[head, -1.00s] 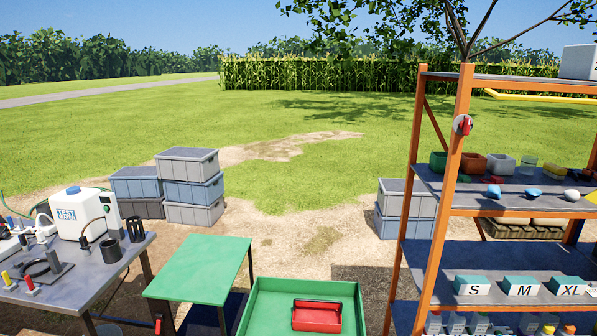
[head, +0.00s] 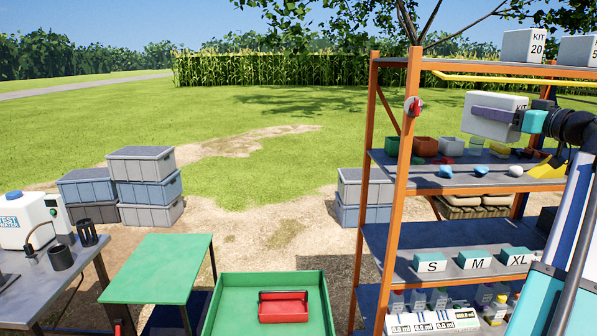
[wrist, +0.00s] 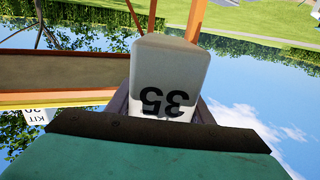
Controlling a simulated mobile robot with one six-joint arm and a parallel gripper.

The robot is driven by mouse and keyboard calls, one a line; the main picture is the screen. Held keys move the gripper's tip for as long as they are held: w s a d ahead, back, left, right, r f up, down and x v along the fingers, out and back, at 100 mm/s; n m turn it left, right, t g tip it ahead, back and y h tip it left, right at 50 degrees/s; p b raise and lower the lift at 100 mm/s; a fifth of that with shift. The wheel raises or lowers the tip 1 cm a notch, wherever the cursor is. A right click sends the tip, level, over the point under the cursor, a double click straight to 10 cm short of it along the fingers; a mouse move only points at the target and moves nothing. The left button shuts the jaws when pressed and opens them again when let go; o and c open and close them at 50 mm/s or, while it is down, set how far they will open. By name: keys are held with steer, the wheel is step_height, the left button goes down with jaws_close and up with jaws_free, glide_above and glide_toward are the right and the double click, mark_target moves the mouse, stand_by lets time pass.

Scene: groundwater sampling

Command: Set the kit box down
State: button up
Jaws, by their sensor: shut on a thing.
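A white kit box (head: 492,101) is held in the air at the right of the head view, in front of the orange shelf rack's upper part. In the wrist view the kit box (wrist: 168,62) shows the number 35, upside down in the picture. My gripper (head: 497,114) is shut on the box, its grey finger lying along the box's side. The wrist view shows dark fingers on both sides of the box. The box's underside is hidden there, and nothing visibly supports it from below.
A green-topped table (head: 157,266) has a bare top. Beside it a green tray (head: 232,292) holds a red carrier (head: 284,306). The orange rack (head: 402,163) bears bowls, S, M and XL boxes and bottles. Another kit box (head: 529,46) marked 20 stands on its top.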

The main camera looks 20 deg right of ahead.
steer(key=w+a+f+n+g+y+b, duration=0.1)
steer(key=w+a+f+n+y, duration=0.15)
steer(key=w+a+f, duration=0.55)
steer(key=w+a+f+n+g+y+b, duration=0.1)
steer(key=w+a+f+y+b, duration=0.2)
steer(key=a+f, duration=0.9)
steer(key=w+a+f+n+y, duration=0.25)
steer(key=w+a+f, duration=0.4)
steer(key=f, duration=0.75)
steer(key=s+a+f+n+g+y+b, duration=0.1)
steer(key=a+f+n+g+y+b, duration=0.1)
steer(key=a+f, duration=1.1)
steer(key=s+a+f+n+g+y+b, duration=0.2)
steer(key=a+f+g+y, duration=0.1)
steer(key=a+f, duration=1)
steer(key=a+y, duration=0.1)
steer(key=a, duration=0.4)
steer(key=shift+s+n+g, duration=0.2)
steer(key=shift+n+g, duration=0.1)
steer(key=shift+n, duration=0.1)
